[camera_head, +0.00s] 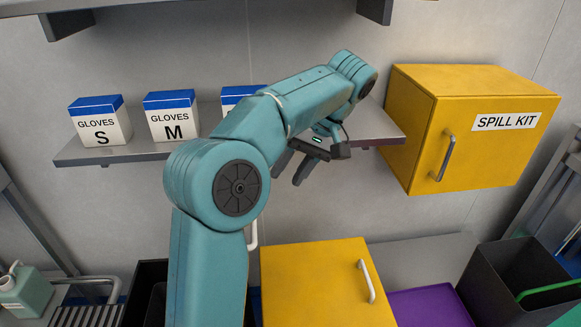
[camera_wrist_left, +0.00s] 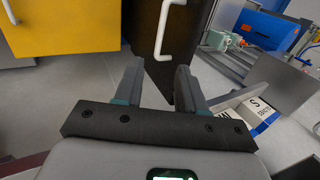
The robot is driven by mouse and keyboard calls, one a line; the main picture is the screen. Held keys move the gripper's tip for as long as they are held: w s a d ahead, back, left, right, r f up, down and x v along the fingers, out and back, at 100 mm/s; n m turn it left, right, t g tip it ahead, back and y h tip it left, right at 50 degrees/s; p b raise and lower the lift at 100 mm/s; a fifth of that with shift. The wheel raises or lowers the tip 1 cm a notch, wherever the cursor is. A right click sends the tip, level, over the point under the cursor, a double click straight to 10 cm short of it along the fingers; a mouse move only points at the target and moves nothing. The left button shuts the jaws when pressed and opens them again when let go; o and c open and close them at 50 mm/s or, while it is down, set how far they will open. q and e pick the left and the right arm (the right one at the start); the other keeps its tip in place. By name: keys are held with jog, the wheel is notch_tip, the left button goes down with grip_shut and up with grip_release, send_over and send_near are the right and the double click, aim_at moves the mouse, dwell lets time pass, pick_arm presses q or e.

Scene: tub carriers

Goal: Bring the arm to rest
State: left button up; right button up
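My left arm, teal and bent at the elbow, rises from the bottom of the head view and reaches up and to the right in front of the shelf. My left gripper (camera_head: 290,172) hangs from its wrist below the shelf edge, pointing down and left. In the left wrist view the same gripper (camera_wrist_left: 158,68) has its two dark fingers apart with nothing between them. It touches nothing that I can see. My right gripper is not in view.
A wall shelf (camera_head: 80,156) holds glove boxes marked S (camera_head: 99,125) and M (camera_head: 171,120), and a third partly behind my arm. A yellow spill kit cabinet (camera_head: 480,158) hangs at right. Below are a yellow box (camera_head: 315,285), a purple surface (camera_head: 432,307) and a dark bin (camera_head: 505,285).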

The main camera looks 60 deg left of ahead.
pick_arm(q)
jog(key=shift+a+f, duration=0.1)
dwell(0.4)
jog(key=w+d+f+m+t, duration=0.1)
jog(key=w+d+f+m, duration=0.25)
jog(key=f, duration=0.45)
jog(key=w+d+f+m+t, duration=0.1)
jog(key=w+d+f+m, duration=0.2)
jog(key=f, duration=0.5)
jog(key=w+d+f+m+t+h, duration=0.1)
jog(key=d+f+h, duration=0.1)
jog(key=d+f, duration=0.5)
jog(key=d+f+m+h, duration=0.2)
jog(key=d+f, duration=0.2)
jog(key=f, duration=0.5)
jog(key=s+d+f+m+t+h+b, duration=0.1)
jog(key=s+d+f+t+h, duration=0.1)
jog(key=s+d+f, duration=1.2)
jog(key=shift+s+d+f+t+h+b, duration=0.2)
jog(key=shift+d+f+t+h+b, duration=0.15)
jog(key=shift+f, duration=0.3)
